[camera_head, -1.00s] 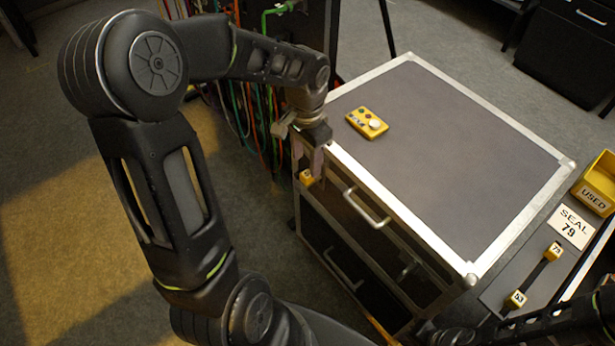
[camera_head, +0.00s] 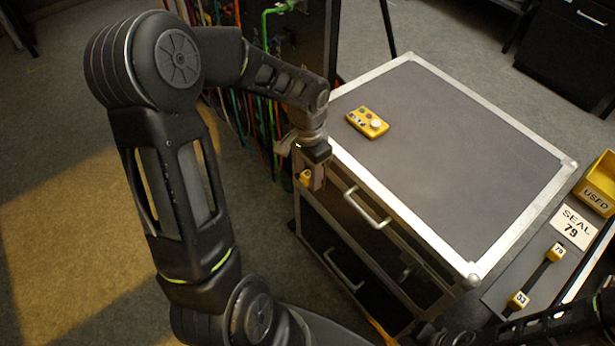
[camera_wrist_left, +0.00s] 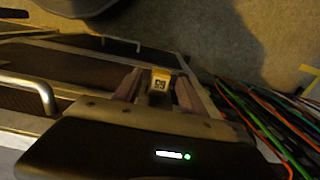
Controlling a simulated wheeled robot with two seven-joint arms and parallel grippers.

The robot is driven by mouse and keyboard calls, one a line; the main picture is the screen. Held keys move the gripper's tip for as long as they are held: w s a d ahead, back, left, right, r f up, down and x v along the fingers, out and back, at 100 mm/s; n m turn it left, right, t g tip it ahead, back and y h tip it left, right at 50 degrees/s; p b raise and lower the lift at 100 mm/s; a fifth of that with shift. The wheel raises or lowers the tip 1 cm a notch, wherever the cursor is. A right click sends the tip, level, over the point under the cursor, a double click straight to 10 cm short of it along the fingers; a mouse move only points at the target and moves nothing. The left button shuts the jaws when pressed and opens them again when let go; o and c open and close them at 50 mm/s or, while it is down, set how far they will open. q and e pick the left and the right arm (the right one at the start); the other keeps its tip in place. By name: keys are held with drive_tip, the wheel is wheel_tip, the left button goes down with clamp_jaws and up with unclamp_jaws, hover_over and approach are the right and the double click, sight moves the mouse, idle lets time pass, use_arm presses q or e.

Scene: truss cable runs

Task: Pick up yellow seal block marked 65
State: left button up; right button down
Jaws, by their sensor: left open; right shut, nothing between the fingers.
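A small yellow block (camera_head: 305,178) is at the near-left corner of the grey-topped case, beside its front face. It also shows in the left wrist view (camera_wrist_left: 160,79), with a pale marked face too small to read. My left gripper (camera_head: 312,178) is open, pointing down at that corner. In the left wrist view its fingers (camera_wrist_left: 158,90) stand on either side of the block; I cannot tell whether they touch it. My right gripper (camera_head: 428,333) is at the bottom edge, dark and partly cut off, shut and empty.
The case (camera_head: 450,160) has metal edges and protruding front handles (camera_head: 367,208). A yellow control box (camera_head: 367,122) lies on top. Hanging cables (camera_head: 240,110) are close behind my left wrist. At right are yellow blocks marked 79 (camera_head: 556,252) and 53 (camera_head: 518,300), a SEAL 79 sign (camera_head: 574,225) and a USED bin (camera_head: 597,190).

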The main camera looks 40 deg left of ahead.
idle(0.3)
use_arm(q)
clamp_jaws()
idle(0.4)
